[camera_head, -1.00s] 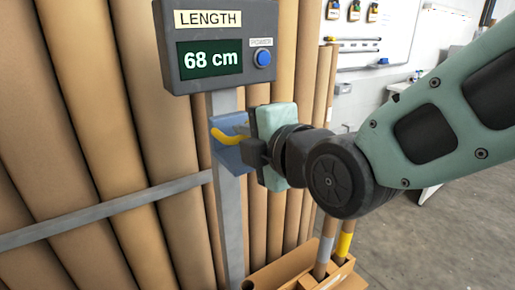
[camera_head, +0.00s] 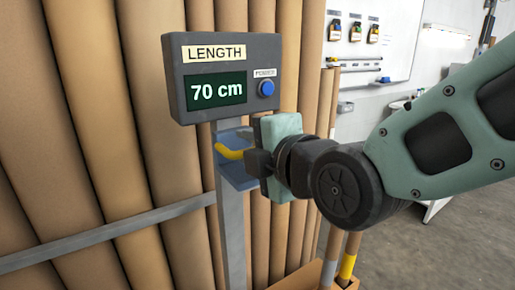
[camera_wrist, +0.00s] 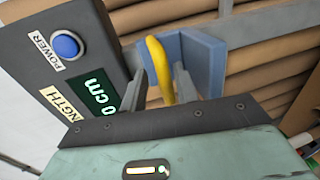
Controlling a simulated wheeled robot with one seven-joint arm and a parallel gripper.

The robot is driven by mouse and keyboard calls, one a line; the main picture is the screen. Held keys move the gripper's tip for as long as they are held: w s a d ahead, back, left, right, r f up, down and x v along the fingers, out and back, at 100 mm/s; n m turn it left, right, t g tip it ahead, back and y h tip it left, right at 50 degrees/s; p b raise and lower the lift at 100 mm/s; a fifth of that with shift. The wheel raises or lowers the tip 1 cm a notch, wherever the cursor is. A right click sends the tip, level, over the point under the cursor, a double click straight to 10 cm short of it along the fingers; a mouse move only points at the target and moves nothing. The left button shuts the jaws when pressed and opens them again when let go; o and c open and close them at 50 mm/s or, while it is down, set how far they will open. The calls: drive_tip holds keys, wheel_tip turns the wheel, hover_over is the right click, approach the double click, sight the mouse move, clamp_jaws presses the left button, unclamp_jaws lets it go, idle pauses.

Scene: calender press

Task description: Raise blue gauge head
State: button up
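The blue gauge head (camera_head: 238,175) sits on a grey upright post (camera_head: 231,235), below the LENGTH display box (camera_head: 225,72). A curved yellow handle (camera_head: 229,152) stands out from it. The display reads 70 cm. My gripper (camera_head: 250,160) reaches in from the right and is at the handle. In the wrist view the yellow handle (camera_wrist: 160,68) lies between the two fingers of my gripper (camera_wrist: 166,85), which appear closed around it. The blue gauge head (camera_wrist: 200,62) is just behind. The far finger's contact is partly hidden in the head view.
Tall brown rolls (camera_head: 95,130) stand behind the post, with a grey rail (camera_head: 110,230) across them. A blue POWER button (camera_head: 266,88) is on the display box, close above my gripper. A whiteboard (camera_head: 385,40) hangs at the back right. Open floor lies at right.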

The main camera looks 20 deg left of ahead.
drive_tip(key=shift+s+d, duration=0.1)
drive_tip(key=b+v, duration=0.1)
drive_tip(key=v, duration=1.6)
drive_tip(key=s+d+f+m+g+h, duration=0.3)
drive_tip(key=d+f+m+g+h, duration=0.2)
drive_tip(key=f+m, duration=0.5)
drive_tip(key=s+d+f+m+g+h, duration=0.2)
drive_tip(key=d+f+m+g+h, duration=0.3)
drive_tip(key=d+f+m, duration=0.5)
drive_tip(key=shift+s+d+f+h, duration=0.15)
drive_tip(key=shift+s+f+h, duration=0.2)
drive_tip(key=shift+h, duration=0.25)
